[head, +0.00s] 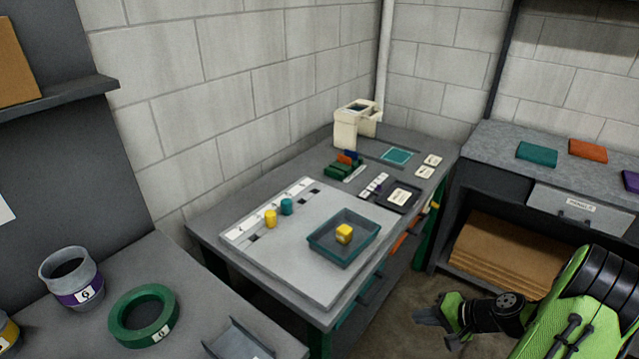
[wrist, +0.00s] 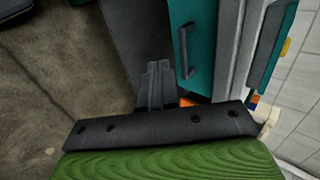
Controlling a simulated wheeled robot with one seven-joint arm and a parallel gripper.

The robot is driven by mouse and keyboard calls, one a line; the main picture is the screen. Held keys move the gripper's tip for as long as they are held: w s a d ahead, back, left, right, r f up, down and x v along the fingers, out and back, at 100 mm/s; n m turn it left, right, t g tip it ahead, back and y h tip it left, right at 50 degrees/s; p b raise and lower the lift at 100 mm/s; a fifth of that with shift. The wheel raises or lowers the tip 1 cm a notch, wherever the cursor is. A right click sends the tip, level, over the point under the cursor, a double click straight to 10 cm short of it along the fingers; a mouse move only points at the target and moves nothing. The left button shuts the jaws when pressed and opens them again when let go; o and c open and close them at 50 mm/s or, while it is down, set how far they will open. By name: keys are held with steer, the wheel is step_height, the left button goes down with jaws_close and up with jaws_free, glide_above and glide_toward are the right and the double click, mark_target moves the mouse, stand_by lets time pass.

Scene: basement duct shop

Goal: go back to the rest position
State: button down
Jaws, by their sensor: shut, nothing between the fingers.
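My gripper (head: 428,316) is at the lower right of the head view, in front of the workbench and away from the things on it. In the wrist view my gripper (wrist: 158,68) has its fingers together with nothing between them. They point toward the floor and the bench's teal side with a dark handle (wrist: 185,50). My green arm comes in from the right edge of the head view.
A shelf unit (head: 490,165) stands right. A green ring (head: 143,315) lies on the left table. Floor (head: 385,300) shows between.

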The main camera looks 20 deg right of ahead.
steer(key=a+r+n+g+h+p, duration=0.35)
steer(key=a+r+n, duration=0.25)
steer(key=a+r, duration=0.8)
steer(key=s+a+r+n+t+h+p, duration=0.1)
steer(key=s+a+r+n, duration=0.1)
steer(key=s+r, duration=0.5)
steer(key=s+a+r+n+h+p, duration=0.1)
steer(key=s+a+r, duration=0.3)
steer(key=s+r, duration=0.4)
steer(key=shift+s+a+n+t, duration=0.35)
steer(key=shift+s+a+n, duration=0.05)
steer(key=shift+n, duration=0.3)
